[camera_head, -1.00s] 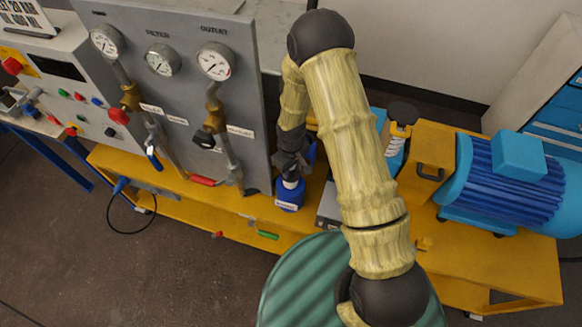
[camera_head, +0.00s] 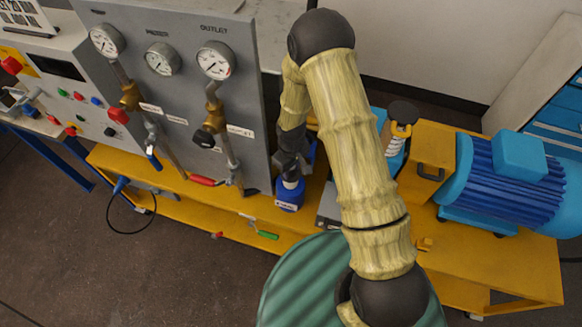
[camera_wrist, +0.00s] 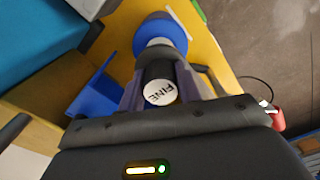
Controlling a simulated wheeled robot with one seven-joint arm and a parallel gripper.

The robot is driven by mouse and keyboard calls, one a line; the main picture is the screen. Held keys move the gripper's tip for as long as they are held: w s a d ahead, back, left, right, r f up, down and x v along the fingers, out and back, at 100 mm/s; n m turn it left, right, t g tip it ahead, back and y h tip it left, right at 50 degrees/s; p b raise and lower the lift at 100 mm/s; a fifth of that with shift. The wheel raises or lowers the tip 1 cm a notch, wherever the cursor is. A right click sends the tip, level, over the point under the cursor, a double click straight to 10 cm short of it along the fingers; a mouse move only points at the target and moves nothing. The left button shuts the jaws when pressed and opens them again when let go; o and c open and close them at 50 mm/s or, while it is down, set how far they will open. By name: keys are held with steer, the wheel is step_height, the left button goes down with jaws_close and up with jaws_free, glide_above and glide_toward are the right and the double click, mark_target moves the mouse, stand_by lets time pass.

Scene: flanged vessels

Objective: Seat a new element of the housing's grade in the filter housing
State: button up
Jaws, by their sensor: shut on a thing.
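The blue filter housing (camera_head: 290,198), with a white label on its front, stands on the yellow skid beside the grey gauge panel. It also shows as a blue round body beyond the fingers in the wrist view (camera_wrist: 160,30). My gripper (camera_head: 291,165) is directly above the housing. In the wrist view my gripper (camera_wrist: 166,88) is shut on a dark cylindrical element (camera_wrist: 158,70) with a white end cap marked "FINE". The element lines up with the housing. I cannot tell how far it sits inside, and the housing's grade label is too small to read.
The grey panel (camera_head: 245,90) with gauges and valves stands close on the left. A blue motor (camera_head: 510,175) is on the skid (camera_head: 440,225) at right. A green ribbed drum (camera_head: 300,285) is in front. A blue bracket-like object (camera_wrist: 95,95) is beside the fingers.

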mark_target(291, 175)
steer(key=shift+f+b, duration=1.85)
steer(key=shift+f, duration=0.55)
steer(key=o, duration=1.2)
steer(key=shift+c, duration=0.2)
steer(key=shift+r, duration=0.15)
step_height(291, 175, up, 17)
steer(key=b, duration=0.2)
steer(key=shift+r, duration=0.1)
steer(key=s+d+r+m+t, duration=0.2)
steer(key=s+d+r+m, duration=0.6)
steer(key=s+d, duration=0.4)
steer(key=shift+d+t, duration=0.3)
steer(key=shift+d, duration=0.4)
